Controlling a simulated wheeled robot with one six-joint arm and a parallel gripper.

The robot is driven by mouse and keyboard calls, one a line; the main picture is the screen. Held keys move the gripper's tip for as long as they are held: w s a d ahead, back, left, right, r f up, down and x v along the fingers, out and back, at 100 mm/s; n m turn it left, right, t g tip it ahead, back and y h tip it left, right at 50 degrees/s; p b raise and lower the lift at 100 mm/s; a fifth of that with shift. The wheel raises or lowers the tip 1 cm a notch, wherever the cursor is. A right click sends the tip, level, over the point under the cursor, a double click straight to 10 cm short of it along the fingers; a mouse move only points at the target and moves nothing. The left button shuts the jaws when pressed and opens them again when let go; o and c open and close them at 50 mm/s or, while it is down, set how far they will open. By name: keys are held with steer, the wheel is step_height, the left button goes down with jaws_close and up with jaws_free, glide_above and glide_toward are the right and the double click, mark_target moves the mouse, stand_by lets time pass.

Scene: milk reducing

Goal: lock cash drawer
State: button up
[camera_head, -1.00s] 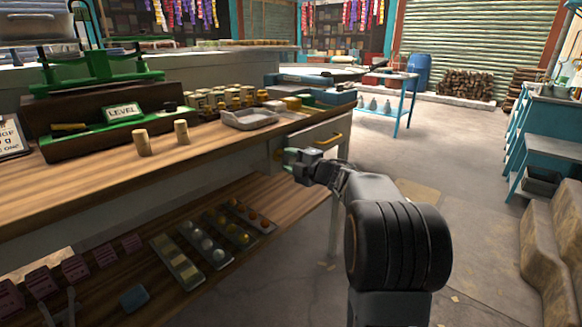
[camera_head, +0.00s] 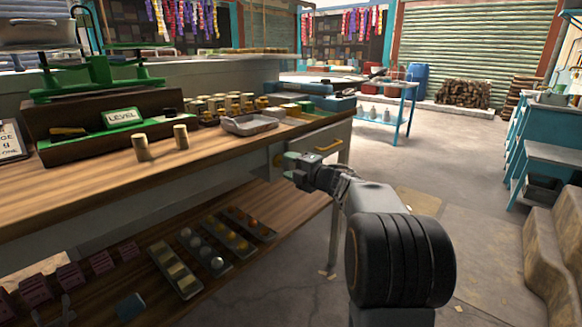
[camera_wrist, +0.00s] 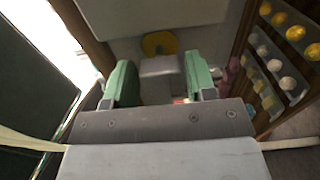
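My gripper (camera_head: 288,160) is at the counter front, left of and below the handle. In the wrist view its two green fingers (camera_wrist: 161,84) stand apart on either side of a grey block (camera_wrist: 160,68). A round brass-coloured plate (camera_wrist: 159,43) shows just beyond the block, on the pale front. I cannot tell whether the fingers touch the block. The fingertips are mostly hidden in the head view.
The wooden counter (camera_head: 80,190) holds a green scale (camera_head: 95,70), small weights (camera_head: 141,147) and a metal tray (camera_head: 250,124). The lower shelf (camera_head: 95,275) carries racks of coloured pieces. Open floor (camera_head: 440,165) lies to the right, with a blue table (camera_head: 395,105) behind.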

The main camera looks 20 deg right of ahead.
steer(key=shift+o, duration=1.4)
steer(key=p+v, duration=0.3)
steer(key=v, duration=1)
steer(key=shift+s+d, duration=0.2)
steer(key=shift+s, duration=0.2)
steer(key=shift+r, duration=0.1)
step_height(320, 180, up, 16)
steer(key=w+a+m+h+p, duration=0.2)
steer(key=a+m+h+p, duration=0.1)
steer(key=m+h+p, duration=1.15)
steer(key=s+a+r+m+g+y+p, duration=0.3)
steer(key=s+a+m+g+y+p, duration=0.4)
steer(key=s+a+g+p, duration=0.5)
steer(key=s+a+m+p, duration=0.1)
steer(key=s+a+p, duration=0.2)
steer(key=s+p, duration=0.3)
steer(key=shift+s+a+r+g+p, duration=0.2)
steer(key=shift+s+g+p, duration=0.1)
steer(key=shift+p, duration=0.35)
